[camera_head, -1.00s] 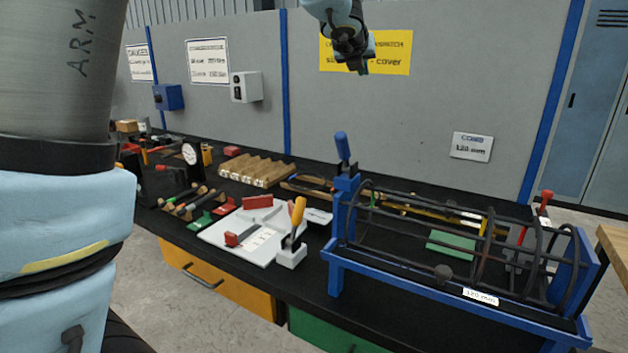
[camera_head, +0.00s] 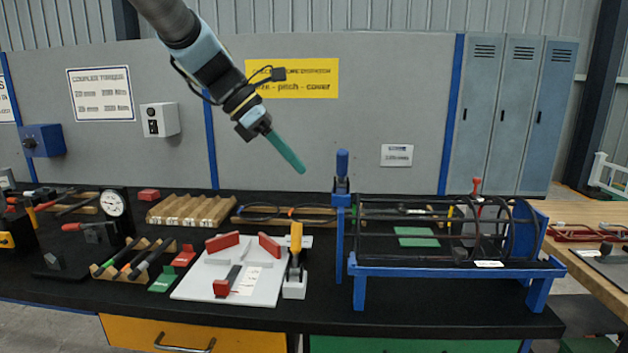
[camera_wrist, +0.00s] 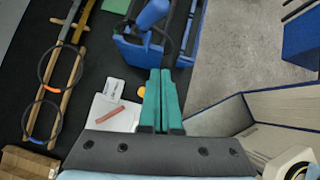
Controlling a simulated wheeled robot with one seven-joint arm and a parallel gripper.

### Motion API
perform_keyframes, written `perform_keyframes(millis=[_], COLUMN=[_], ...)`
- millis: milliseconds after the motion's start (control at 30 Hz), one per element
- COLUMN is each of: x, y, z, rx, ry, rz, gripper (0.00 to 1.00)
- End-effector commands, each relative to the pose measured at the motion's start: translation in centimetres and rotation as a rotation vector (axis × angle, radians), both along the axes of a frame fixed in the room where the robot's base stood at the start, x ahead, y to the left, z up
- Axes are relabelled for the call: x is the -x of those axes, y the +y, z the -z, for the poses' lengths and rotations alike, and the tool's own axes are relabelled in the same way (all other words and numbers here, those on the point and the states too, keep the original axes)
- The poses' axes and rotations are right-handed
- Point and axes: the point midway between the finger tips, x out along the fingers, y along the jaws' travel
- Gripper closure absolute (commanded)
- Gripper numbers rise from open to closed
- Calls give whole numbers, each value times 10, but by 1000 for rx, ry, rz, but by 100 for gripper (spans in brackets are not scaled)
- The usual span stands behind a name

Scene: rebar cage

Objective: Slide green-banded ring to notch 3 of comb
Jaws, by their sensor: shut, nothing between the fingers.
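My gripper (camera_head: 302,171) is shut and empty, high above the bench, its long green fingers pointing down and right. In the wrist view the fingers (camera_wrist: 161,73) lie side by side. The cage of dark rods and rings (camera_head: 510,226) sits in a blue frame (camera_head: 455,272) at the right, below and right of the fingertips. I cannot pick out a green band on any ring in the cage, nor the comb's notches. Two loose rings on a wooden rack show in the wrist view, one with an orange band (camera_wrist: 50,87), one with a blue mark (camera_wrist: 38,101).
A blue post with a blue handle (camera_head: 342,165) rises at the frame's left end. A yellow-handled tool (camera_head: 296,240) stands beside a white board (camera_head: 255,290). A wooden ribbed block (camera_head: 190,210) and dial gauge (camera_head: 115,205) are further left. The air around my gripper is clear.

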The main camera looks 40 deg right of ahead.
Motion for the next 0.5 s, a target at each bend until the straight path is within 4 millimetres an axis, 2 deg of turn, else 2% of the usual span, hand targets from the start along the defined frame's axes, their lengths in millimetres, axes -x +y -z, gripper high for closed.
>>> perform_keyframes(millis=[500], x=[31], y=[-57], z=[70], rx=[-1], ry=[1], rz=[1], gripper=[100])
